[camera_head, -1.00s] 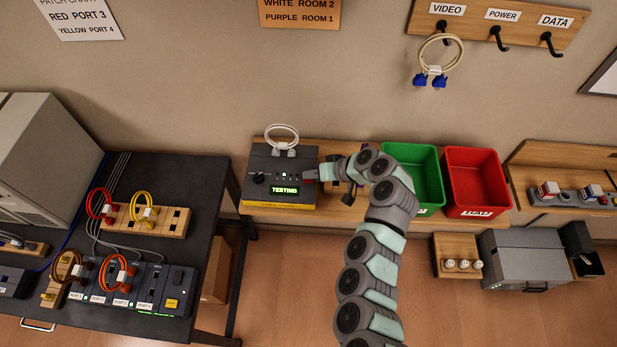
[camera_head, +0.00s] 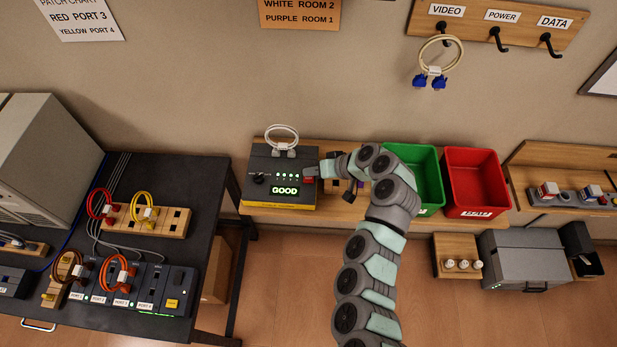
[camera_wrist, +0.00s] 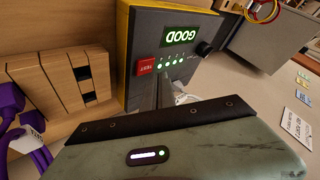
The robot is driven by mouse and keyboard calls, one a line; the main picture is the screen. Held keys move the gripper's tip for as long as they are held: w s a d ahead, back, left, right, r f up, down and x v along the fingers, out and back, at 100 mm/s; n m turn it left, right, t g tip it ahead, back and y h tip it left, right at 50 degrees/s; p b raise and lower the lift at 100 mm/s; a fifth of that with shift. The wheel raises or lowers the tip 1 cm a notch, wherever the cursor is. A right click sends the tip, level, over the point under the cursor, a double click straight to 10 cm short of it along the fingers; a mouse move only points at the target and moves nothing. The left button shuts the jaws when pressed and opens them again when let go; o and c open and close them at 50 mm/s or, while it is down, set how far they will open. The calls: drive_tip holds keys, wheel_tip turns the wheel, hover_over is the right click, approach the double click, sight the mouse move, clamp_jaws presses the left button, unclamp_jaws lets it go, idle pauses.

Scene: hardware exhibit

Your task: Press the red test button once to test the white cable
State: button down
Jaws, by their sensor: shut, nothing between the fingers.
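The cable tester (camera_head: 266,192) is a dark box with a yellow base on the wooden bench. Its display (camera_head: 285,190) reads GOOD, and several green lights glow above it. The white cable (camera_head: 281,138) is looped and plugged into the back of the tester. The red test button (camera_head: 309,180) is on the tester's right side; it also shows in the wrist view (camera_wrist: 146,67), labelled TEST. My gripper (camera_head: 313,172) is shut and empty, with its tip close to the button. Whether it touches the button I cannot tell. In the wrist view its fingers (camera_wrist: 164,92) lie beside the button.
A green bin (camera_head: 427,195) and a red bin (camera_head: 476,168) stand right of the tester. A wooden slotted block (camera_wrist: 75,78) and purple cables (camera_wrist: 22,125) lie nearby in the wrist view. A dark table (camera_head: 204,240) with patch ports is at the left.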

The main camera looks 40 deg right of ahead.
sight(312, 180)
drive_tip(key=shift+r+p, duration=0.55)
drive_tip(key=shift+r, duration=1.9)
